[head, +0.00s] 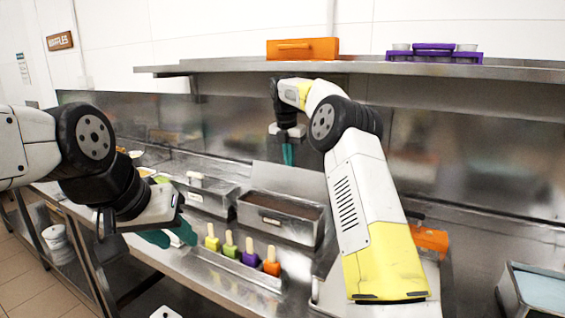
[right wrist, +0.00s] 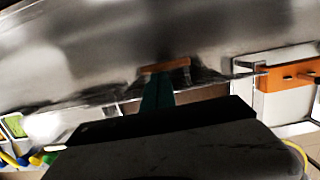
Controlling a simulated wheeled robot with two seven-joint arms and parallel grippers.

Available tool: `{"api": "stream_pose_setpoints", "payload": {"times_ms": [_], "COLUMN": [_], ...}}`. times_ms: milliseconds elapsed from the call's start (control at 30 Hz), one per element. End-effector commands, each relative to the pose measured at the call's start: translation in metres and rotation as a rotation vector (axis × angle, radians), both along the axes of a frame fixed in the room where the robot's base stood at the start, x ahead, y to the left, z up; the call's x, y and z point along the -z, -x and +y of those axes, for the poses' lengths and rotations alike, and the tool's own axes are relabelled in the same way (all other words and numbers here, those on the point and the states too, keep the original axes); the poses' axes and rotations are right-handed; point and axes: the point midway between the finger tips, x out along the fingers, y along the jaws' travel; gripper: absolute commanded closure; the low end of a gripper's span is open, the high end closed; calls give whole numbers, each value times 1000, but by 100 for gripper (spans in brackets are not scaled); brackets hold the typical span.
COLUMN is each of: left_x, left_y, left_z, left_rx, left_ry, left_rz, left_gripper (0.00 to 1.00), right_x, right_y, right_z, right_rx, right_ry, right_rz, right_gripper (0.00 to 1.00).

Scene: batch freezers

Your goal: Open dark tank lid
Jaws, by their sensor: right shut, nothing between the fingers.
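The dark tank (head: 280,219) is a steel box set in the counter, with dark brown contents showing from above. Its steel lid (head: 289,180) stands raised along the back edge, tilted up and back, so the tank is open. My right gripper (head: 288,154) has teal fingers shut together and empty; they point down just in front of or beside the lid's top edge. I cannot tell whether they touch it. The shut fingers also show in the right wrist view (right wrist: 157,95). My left gripper (head: 172,237) has its teal fingers spread, empty, near the counter's front edge.
Several popsicles (head: 249,254) stand in a rack in front of the tank. Another steel tank (head: 207,195) sits to its left. An orange-handled item (head: 430,241) lies to the right. A shelf (head: 380,66) with an orange box (head: 303,49) and purple tray (head: 434,55) hangs above.

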Motion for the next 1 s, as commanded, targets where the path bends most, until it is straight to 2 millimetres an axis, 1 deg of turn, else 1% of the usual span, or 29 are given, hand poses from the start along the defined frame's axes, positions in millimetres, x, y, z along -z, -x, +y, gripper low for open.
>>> {"api": "stream_pose_setpoints", "payload": {"times_ms": [233, 667, 767, 867, 1000], "left_x": [0, 0, 0, 0, 0], "left_y": [0, 0, 0, 0, 0], "left_z": [0, 0, 0, 0, 0], "left_rx": [0, 0, 0, 0, 0], "left_ry": [0, 0, 0, 0, 0], "left_rz": [0, 0, 0, 0, 0], "left_gripper": [64, 64, 64, 64, 64], "right_x": [3, 4, 2, -2, -6], "right_y": [-3, -2, 3, 14, 36], "right_z": [-3, -4, 0, 8, 23], "right_rx": [1, 3, 3, 0, -2], "right_ry": [3, 5, 4, 5, 4], "right_rz": [-1, 1, 2, 4, 2], "right_gripper": [100, 100, 100, 100, 100]}}
